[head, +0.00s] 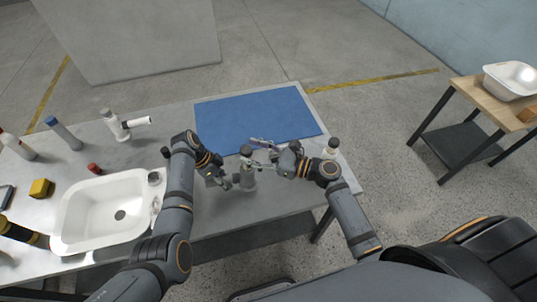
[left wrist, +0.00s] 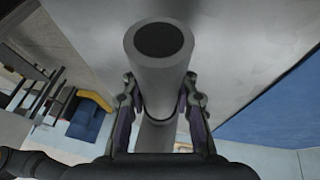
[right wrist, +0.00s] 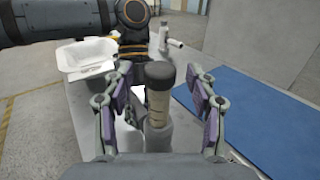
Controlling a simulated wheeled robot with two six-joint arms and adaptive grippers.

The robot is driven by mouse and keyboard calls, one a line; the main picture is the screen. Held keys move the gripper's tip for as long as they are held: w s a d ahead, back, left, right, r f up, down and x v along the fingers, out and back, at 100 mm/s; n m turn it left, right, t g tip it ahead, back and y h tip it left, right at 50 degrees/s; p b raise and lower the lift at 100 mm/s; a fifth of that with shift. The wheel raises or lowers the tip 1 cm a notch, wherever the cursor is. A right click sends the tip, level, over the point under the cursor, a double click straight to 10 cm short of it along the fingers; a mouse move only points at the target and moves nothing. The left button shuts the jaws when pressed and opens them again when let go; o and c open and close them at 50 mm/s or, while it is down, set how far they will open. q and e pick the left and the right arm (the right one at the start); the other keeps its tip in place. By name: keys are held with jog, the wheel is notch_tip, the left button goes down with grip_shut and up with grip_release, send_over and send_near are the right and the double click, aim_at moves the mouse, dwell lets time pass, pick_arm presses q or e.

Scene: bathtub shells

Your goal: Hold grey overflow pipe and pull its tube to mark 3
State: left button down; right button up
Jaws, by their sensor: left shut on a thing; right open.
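The grey overflow pipe (head: 249,181) stands upright near the table's front edge, below the blue mat. In the right wrist view, its dark-capped tube (right wrist: 158,104) is tan with marks across it and rises from the grey body (right wrist: 158,137). I cannot read which mark is at the rim. My left gripper (head: 236,182) is shut on the pipe; the left wrist view shows the pipe's round dark-ended branch (left wrist: 160,62) between its fingers. My right gripper (head: 260,150) is open, its fingers on both sides of the tube's top, apart from it.
A blue mat (head: 255,118) lies behind the pipe. A white basin (head: 85,215) is at left, with a white spouted pipe (head: 116,127), a yellow block (head: 41,188) and a red piece (head: 94,168) around it. A dark-capped white pipe (head: 331,151) stands close to my right arm.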

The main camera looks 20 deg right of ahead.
pick_arm(q)
jog(key=shift+s+d, duration=0.1)
pick_arm(e)
jog(key=v, duration=0.9)
jog(key=shift+d, duration=0.15)
jog(key=shift+s, duration=0.1)
pick_arm(q)
jog(key=c, duration=1)
grip_release()
jog(key=shift+r, duration=0.1)
jog(key=v, duration=1.2)
